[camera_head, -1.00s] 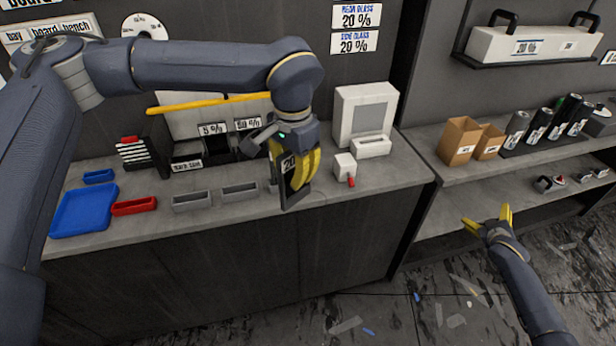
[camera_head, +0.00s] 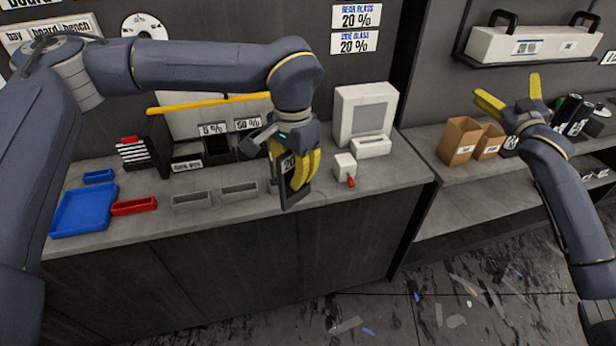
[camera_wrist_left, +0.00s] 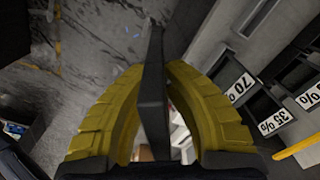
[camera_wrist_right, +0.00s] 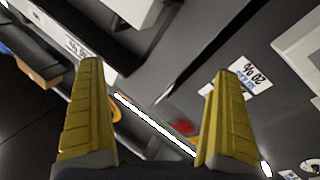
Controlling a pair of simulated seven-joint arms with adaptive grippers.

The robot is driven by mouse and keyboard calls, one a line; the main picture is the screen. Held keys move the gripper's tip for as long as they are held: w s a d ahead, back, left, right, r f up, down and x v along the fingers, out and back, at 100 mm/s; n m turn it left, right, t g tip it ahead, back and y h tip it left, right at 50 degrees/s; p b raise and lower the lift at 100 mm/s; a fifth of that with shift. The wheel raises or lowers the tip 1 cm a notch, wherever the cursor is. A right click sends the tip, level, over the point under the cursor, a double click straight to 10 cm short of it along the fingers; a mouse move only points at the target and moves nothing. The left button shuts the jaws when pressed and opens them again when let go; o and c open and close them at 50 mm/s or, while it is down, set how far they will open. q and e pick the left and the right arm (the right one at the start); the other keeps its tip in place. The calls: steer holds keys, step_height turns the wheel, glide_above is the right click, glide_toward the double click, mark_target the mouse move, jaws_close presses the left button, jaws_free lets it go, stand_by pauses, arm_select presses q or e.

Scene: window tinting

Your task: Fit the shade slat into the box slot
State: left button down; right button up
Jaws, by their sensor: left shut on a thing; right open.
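In the left wrist view the slat (camera_wrist_left: 153,95) is edge-on between the yellow fingers. Dark slots with labels stand at the back of the bench; those in the head view read 5 % (camera_head: 212,129) and 50 % (camera_head: 247,124). Labels reading 70 % (camera_wrist_left: 239,87) and 35 % (camera_wrist_left: 273,122) show in the left wrist view. My right gripper (camera_head: 507,90) is open and empty in front of the right shelf.
A blue tray (camera_head: 84,211), a red tray (camera_head: 134,206) and two grey trays (camera_head: 192,201) lie on the bench. A white monitor-like device (camera_head: 365,115) and a small white box with a red part (camera_head: 345,165) stand right. Cardboard boxes (camera_head: 460,142) sit on the shelf.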

steer(key=s+a+r+n+y, duration=0.1)
steer(key=s+a+r+y, duration=0.3)
steer(key=a+r, duration=0.45)
steer(key=s+a+r+n+y, duration=0.1)
steer(key=s+a+r+y, duration=0.4)
steer(key=a, duration=0.7)
steer(key=s+a+r+n+g+y, duration=0.2)
steer(key=s+a+r+y, duration=0.3)
steer(key=a, duration=0.4)
steer(key=n+g, duration=0.2)
steer(key=g, duration=0.6)
glide_above(292, 175)
steer(key=d, duration=0.7)
step_height(292, 175, down, 11)
steer(key=shift+w+a+f+m+g+h, duration=0.2)
steer(key=shift+a+f+h, duration=0.7)
steer(key=shift+f, duration=1.85)
steer(key=shift+w+a+f+g+h, duration=0.25)
steer(key=shift+a+f, duration=1.25)
steer(key=shift+f, duration=1.25)
steer(key=shift+w+a+f+m+g+h, duration=0.2)
steer(key=shift+a+f+h, duration=0.7)
steer(key=shift+f, duration=1.85)
